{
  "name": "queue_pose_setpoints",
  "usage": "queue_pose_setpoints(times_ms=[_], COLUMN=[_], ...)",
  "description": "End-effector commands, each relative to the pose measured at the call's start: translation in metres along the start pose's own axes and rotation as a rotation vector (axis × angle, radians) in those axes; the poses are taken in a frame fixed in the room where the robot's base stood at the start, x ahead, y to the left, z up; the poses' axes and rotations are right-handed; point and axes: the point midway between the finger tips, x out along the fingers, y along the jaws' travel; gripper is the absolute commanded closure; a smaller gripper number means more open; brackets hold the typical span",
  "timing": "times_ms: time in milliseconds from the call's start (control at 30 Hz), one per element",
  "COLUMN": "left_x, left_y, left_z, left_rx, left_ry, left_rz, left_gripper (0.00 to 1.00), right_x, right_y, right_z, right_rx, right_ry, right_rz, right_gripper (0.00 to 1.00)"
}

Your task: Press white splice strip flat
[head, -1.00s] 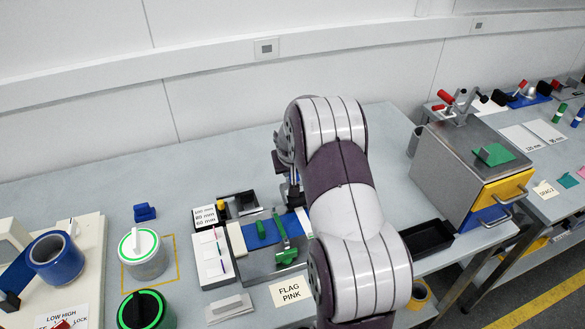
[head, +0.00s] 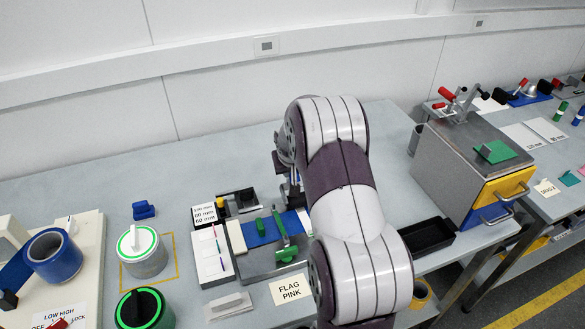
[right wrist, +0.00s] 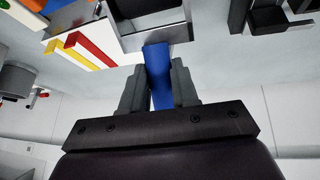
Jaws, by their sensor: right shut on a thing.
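The metal splice block (head: 238,262) stands mid-table with a blue strip (head: 262,232) across it and green clamp parts (head: 286,254) on it. A narrow white piece, apparently the white splice strip (head: 304,222), shows at the right end of the blue strip, partly hidden by my right arm. My right gripper (head: 291,192) is behind the arm at the far side of the block, mostly hidden. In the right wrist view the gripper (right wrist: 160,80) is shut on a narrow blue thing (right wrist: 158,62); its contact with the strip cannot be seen. My left gripper is not in view.
A white board with pens (head: 212,258) is left of the block. Two green-ringed canisters (head: 144,258) stand further left. A black tray (head: 428,237) and a large metal box (head: 458,170) are to the right.

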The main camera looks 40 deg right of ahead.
Motion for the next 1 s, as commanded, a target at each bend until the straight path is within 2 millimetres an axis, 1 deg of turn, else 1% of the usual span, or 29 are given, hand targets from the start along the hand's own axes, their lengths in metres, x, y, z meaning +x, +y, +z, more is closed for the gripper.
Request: queue_pose_setpoints(times_ms=[133, 567, 867, 1000], left_x=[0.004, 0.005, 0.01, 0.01], left_y=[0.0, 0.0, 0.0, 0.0], left_z=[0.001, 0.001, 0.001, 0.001], left_rx=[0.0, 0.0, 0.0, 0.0], left_ry=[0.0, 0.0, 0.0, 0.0], left_rz=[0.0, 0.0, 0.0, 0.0], left_gripper=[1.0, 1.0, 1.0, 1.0], right_x=[-0.001, -0.003, -0.007, -0.009], right_y=[0.001, 0.001, 0.003, 0.003], right_z=[0.007, 0.01, 0.019, 0.02], right_rx=[0.0, 0.0, 0.0, 0.0], right_ry=[-0.002, -0.003, -0.005, -0.005], right_rz=[0.0, 0.0, 0.0, 0.0], right_gripper=[1.0, 1.0, 1.0, 1.0])
